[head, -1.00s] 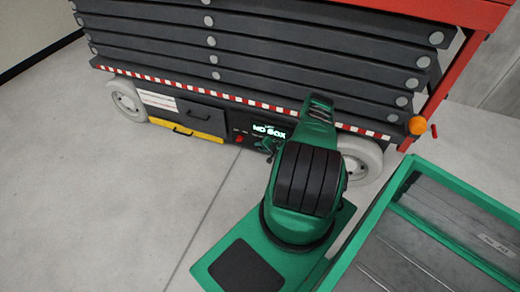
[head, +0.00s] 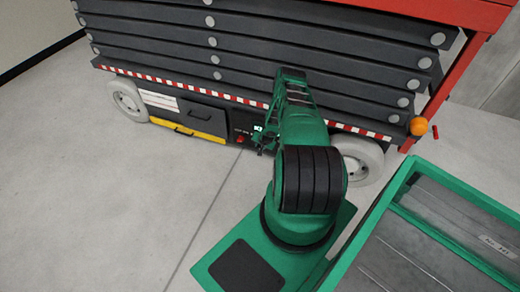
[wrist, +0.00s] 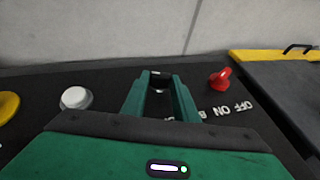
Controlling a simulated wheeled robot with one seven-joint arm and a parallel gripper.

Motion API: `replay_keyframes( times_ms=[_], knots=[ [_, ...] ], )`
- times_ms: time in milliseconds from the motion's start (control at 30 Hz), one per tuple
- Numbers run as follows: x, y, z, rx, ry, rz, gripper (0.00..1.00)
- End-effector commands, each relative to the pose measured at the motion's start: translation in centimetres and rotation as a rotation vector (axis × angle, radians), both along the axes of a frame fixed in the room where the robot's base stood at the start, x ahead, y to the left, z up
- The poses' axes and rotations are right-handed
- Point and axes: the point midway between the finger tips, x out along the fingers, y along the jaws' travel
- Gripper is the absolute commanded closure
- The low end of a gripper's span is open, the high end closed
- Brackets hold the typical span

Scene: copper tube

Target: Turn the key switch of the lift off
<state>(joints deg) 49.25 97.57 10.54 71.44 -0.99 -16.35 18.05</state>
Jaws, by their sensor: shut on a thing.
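The lift's dark control panel (wrist: 110,78) fills the middle of the wrist view. My gripper (wrist: 158,78) reaches over it with two green fingers. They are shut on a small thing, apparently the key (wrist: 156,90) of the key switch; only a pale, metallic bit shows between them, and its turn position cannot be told. White letters (wrist: 232,108) reading OFF and ON, upside down, are right of the fingers, below a red knob (wrist: 219,78). In the head view my gripper (head: 264,144) is at the panel low on the lift (head: 300,45), partly hidden by my arm.
A white round button (wrist: 76,97) and a yellow round part (wrist: 8,104) are left of my fingers. A yellow-edged compartment with a black handle (wrist: 298,48) lies to the right. A white wheel (head: 362,160) stands right of my arm. The floor (head: 110,215) is clear at left.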

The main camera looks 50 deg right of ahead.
Motion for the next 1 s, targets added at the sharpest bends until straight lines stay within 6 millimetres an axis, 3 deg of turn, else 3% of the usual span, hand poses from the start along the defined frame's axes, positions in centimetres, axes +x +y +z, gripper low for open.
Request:
replay_keyframes(
  times_ms=[433,1000],
  knots=[
    [0.37,-0.06,0.03,-0.108,0.250,0.000,0.96],
    [0.18,-0.16,0.00,-0.129,0.304,-0.003,0.96]
  ],
)
